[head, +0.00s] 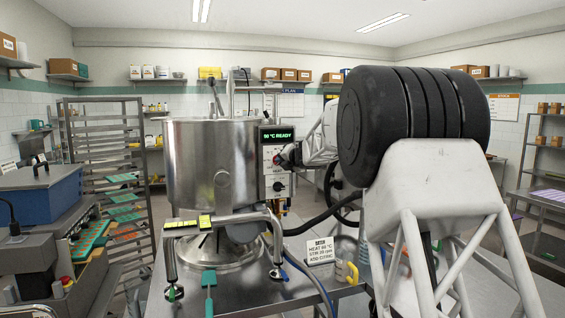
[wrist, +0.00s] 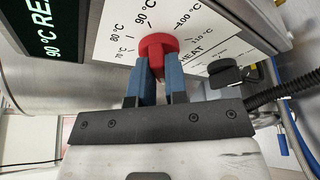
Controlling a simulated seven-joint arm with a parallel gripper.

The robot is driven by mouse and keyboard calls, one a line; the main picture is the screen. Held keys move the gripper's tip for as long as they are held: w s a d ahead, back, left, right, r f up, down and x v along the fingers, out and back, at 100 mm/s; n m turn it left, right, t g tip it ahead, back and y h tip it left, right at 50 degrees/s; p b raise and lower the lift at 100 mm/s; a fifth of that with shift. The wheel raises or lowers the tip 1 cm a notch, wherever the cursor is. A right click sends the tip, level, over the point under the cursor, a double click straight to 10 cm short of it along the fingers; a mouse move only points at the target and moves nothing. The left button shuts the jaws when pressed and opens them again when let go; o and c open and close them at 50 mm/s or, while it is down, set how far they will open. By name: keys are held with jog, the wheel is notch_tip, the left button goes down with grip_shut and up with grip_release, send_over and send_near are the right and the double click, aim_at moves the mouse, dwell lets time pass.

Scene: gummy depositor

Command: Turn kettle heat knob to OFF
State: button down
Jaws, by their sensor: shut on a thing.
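The red heat knob (wrist: 157,45) sits on the white control panel (wrist: 112,22), with temperature marks from 70 to 110 °C around it and the word HEAT beside it. My gripper (wrist: 158,70) is shut on the knob, its two blue fingers on either side. I cannot make out the knob's pointer; no OFF mark is legible. In the head view, the steel kettle (head: 211,165) stands left of the panel, and my gripper (head: 288,159) reaches it from the right. The panel's display (head: 278,135) reads 90 °C READY in green.
A black knob (wrist: 225,73) sits close beside the heat knob. A black hose (wrist: 285,90) runs near my gripper's right side. A recipe card (head: 320,250) stands on the steel table, and a tray rack (head: 105,140) stands at left.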

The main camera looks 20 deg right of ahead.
jog(key=shift+n, duration=0.4)
jog(key=c, duration=1.1)
grip_release()
jog(key=shift+c, duration=0.2)
jog(key=shift+s, duration=0.15)
jog(key=v, duration=0.7)
jog(key=shift+s+r, duration=0.15)
jog(key=shift+s, duration=0.05)
